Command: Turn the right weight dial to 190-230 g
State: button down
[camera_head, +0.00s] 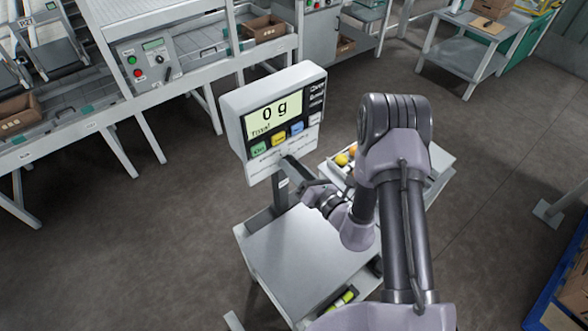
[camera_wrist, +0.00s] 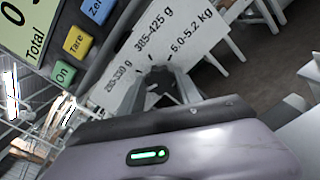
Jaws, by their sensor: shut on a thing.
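A grey scale head with a lit display (camera_head: 274,114) reading "0 g" and "Total" stands on a post above a weighing platform (camera_head: 300,245). Its lower panel (camera_wrist: 118,95) fills much of the wrist view, tilted, with printed ranges including "385-425 g" and "5.0-5.2 kg"; a further label at the left is hard to read. My gripper (camera_head: 292,168) reaches the lower edge of the scale head from the right. In the wrist view my gripper (camera_wrist: 157,78) is shut on a dial at the panel. The dial and its pointer are mostly hidden by the fingers, so its setting cannot be read.
Green, yellow and blue buttons, the blue one (camera_head: 297,128) rightmost, sit just above the labels. A tray with yellow and orange produce (camera_head: 343,158) lies behind my arm. A conveyor line with a control box (camera_head: 149,61) stands at the left.

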jog(key=shift+n, duration=0.7)
jog(key=c, duration=0.8)
grip_release()
jog(key=shift+c, duration=0.2)
jog(key=v, duration=1.7)
jog(key=shift+s+p, duration=0.2)
jog(key=shift+p, duration=0.1)
jog(key=shift+d, duration=0.15)
